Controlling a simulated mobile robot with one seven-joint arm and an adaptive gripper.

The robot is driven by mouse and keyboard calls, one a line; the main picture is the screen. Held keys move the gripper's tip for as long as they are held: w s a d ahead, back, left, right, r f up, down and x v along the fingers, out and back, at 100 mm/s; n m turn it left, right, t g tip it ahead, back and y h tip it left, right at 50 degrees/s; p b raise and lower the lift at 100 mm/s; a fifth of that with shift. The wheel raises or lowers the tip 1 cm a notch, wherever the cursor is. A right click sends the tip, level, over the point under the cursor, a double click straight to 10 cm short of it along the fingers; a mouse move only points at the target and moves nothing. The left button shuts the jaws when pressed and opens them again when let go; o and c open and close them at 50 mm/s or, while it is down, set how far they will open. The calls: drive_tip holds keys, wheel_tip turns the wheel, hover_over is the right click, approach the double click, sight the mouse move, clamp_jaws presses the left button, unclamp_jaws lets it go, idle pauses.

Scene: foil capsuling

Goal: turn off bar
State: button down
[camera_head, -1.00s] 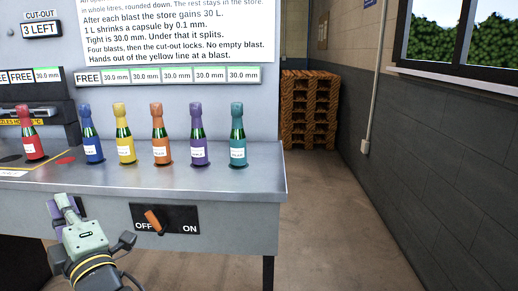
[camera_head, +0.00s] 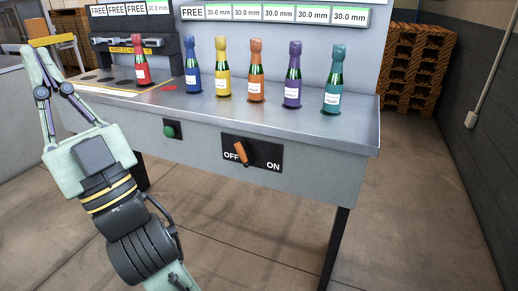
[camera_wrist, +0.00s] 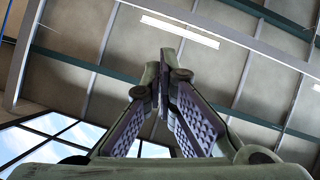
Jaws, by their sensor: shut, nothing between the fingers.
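An orange lever (camera_head: 241,152) sits on a black plate (camera_head: 268,161) on the bench front, between the words OFF and ON. It leans with its upper end to the left and lies nearer OFF. My gripper (camera_head: 40,50) is at the upper left in the head view, raised and pointing up, well away from the lever. In the wrist view its fingertips (camera_wrist: 165,55) meet with nothing between them, against the ceiling. The lever is out of the wrist view.
A green button (camera_head: 169,130) is on the bench front left of the plate. Red, blue, yellow, orange, purple and teal topped bottles (camera_head: 255,80) stand along the metal bench top (camera_head: 358,130). Stacked pallets (camera_head: 415,70) stand behind at the right. The floor before the bench is clear.

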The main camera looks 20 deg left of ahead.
drive_tip(key=w+a+f+m+t+h+b, duration=0.1)
drive_tip(key=w+a+f+m+t+h, duration=0.1)
drive_tip(key=w+f+m+t+h, duration=0.6)
drive_tip(key=m+t+h+b, duration=0.1)
drive_tip(key=m+h+b, duration=0.1)
drive_tip(key=m+h, duration=1.75)
approach(245, 155)
drive_tip(key=w+d+r, duration=0.3)
drive_tip(key=w+d, duration=0.1)
drive_tip(key=shift+m+y, duration=0.25)
drive_tip(key=a, duration=0.1)
drive_tip(key=w+a+f, duration=0.2)
drive_tip(key=shift+w+a+p, duration=0.25)
drive_tip(key=shift+p, duration=0.05)
